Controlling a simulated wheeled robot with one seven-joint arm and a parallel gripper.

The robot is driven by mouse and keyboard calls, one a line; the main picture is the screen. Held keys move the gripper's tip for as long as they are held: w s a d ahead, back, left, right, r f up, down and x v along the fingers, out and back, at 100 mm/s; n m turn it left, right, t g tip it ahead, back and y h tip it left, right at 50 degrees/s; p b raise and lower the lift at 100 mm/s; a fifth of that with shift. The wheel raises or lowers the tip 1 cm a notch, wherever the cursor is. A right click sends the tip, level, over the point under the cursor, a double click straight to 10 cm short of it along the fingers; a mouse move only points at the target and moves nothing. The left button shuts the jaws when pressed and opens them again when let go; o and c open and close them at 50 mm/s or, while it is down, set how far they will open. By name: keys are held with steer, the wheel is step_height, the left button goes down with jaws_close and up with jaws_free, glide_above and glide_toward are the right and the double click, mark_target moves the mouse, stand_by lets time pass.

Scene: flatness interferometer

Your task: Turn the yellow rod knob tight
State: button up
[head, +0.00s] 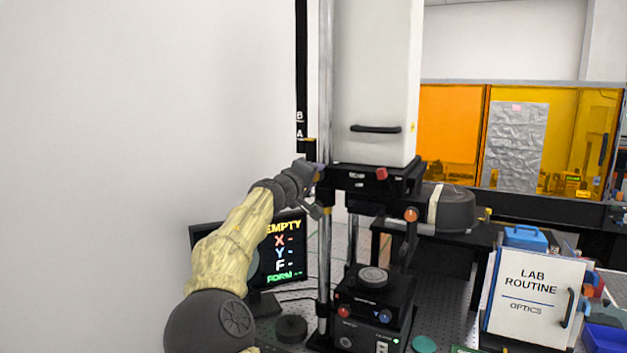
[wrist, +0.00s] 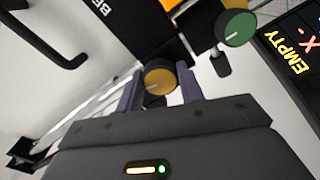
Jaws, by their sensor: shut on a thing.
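The yellow rod knob (wrist: 160,80), round with a pale pointer line on its face, sits between the two purple fingers of my gripper (wrist: 158,84) in the wrist view. The fingers are closed on it from both sides. In the head view my gripper (head: 316,174) reaches the silver upright rod at the left of the interferometer, beside its black bracket. My wrist mostly hides the yellow knob there.
A green knob (wrist: 236,27) on a shaft is close to the right finger. The monitor (head: 282,247) reading EMPTY stands behind my arm. The white housing (head: 375,75) rises above the bracket. A red knob (head: 381,174) and an orange knob (head: 411,215) lie further right.

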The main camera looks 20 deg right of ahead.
steer(key=shift+n, duration=1)
steer(key=o, duration=1)
steer(key=b+v, duration=0.8)
steer(key=v, duration=0.9)
steer(key=shift+s+a, duration=0.15)
steer(key=shift+a, duration=0.05)
